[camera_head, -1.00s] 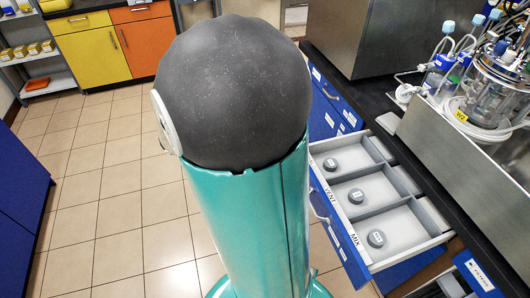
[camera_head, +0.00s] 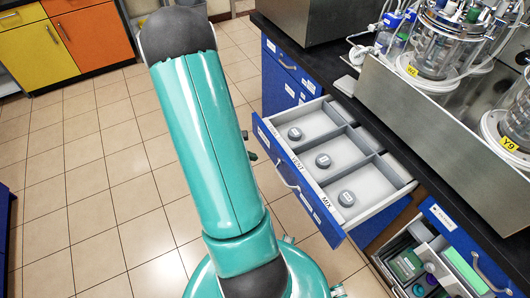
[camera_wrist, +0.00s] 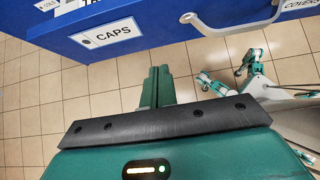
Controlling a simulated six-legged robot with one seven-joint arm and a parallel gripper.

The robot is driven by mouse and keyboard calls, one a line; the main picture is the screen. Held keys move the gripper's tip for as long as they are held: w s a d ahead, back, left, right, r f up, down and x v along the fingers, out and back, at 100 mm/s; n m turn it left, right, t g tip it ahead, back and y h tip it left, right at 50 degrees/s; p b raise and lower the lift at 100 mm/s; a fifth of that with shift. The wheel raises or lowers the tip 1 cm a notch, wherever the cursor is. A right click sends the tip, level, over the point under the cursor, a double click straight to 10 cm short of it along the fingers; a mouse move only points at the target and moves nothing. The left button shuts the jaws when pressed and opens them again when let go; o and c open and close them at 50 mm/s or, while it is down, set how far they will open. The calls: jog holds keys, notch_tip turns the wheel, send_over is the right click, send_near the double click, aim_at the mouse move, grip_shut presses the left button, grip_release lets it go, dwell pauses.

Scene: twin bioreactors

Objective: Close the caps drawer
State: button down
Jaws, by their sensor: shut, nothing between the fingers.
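The caps drawer (camera_head: 335,232) stands open in the head view, its blue front pulled out from under the black bench. In the wrist view the blue drawer front (camera_wrist: 175,40) carries a "CAPS" label and a silver handle (camera_wrist: 235,27). My gripper (camera_wrist: 158,75) is shut and empty, with its fingertips just below that front in the picture. Whether they touch is unclear.
A second open drawer (camera_head: 425,262) with green and dark items lies lower right. Glass bioreactor vessels (camera_head: 440,45) stand in a steel tray (camera_head: 400,105) on the bench. Tiled floor (camera_head: 90,190) is clear to the left.

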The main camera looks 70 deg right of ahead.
aim_at(272, 154)
jog(key=s+d, duration=0.1)
jog(key=s+d+f, duration=0.1)
jog(key=s+d, duration=0.1)
jog(key=d, duration=0.1)
jog(key=shift+s+d+f, duration=0.1)
jog(key=shift+s+f, duration=0.2)
jog(key=shift+f, duration=0.05)
jog(key=shift+s, duration=0.1)
jog(key=shift+d, duration=0.25)
